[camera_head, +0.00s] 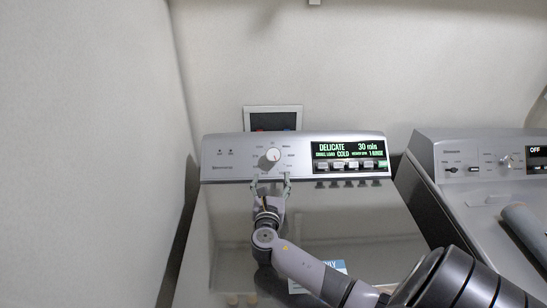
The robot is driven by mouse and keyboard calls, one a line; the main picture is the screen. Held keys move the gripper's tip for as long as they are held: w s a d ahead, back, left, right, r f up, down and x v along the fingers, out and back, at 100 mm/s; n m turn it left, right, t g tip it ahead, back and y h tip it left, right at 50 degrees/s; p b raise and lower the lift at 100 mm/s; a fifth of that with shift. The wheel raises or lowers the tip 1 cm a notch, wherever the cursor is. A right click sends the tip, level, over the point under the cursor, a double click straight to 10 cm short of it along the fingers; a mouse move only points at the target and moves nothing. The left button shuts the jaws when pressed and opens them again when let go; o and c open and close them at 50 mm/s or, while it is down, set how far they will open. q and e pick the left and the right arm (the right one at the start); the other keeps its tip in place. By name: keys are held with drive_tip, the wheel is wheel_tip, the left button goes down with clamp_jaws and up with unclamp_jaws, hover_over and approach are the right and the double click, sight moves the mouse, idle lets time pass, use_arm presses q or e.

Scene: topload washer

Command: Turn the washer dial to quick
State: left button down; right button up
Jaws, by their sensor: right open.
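The washer (222,225) stands in the middle, with a grey control panel along its back. The round white dial (272,156) sits left of centre on that panel, ringed by small labels too small to read. The lit display (348,149) right of it reads DELICATE, 30 min and COLD. My right gripper (271,180) is open just below the dial. Its two fingers point up at the panel, one on each side, and appear below the knob rather than around it. I cannot tell whether a finger touches the panel. My left gripper is not in view.
A row of buttons (351,164) lies under the display. A wall box (272,119) is behind the washer. A blue-and-white label (335,266) lies partly behind my arm.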

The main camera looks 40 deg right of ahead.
sight(270, 158)
drive_tip(key=b+x, duration=0.2)
drive_tip(key=x, duration=0.2)
drive_tip(key=b+x, duration=0.2)
drive_tip(key=x, duration=0.2)
drive_tip(key=b+x, duration=0.2)
drive_tip(key=x, duration=0.2)
drive_tip(key=shift+d+f, duration=0.15)
drive_tip(key=shift+f, duration=0.2)
drive_tip(key=shift+w+d+r, duration=0.1)
drive_tip(key=shift+w+d, duration=0.35)
drive_tip(key=shift+w, duration=0.05)
drive_tip(key=shift+r, duration=0.1)
drive_tip(key=c, duration=1.2)
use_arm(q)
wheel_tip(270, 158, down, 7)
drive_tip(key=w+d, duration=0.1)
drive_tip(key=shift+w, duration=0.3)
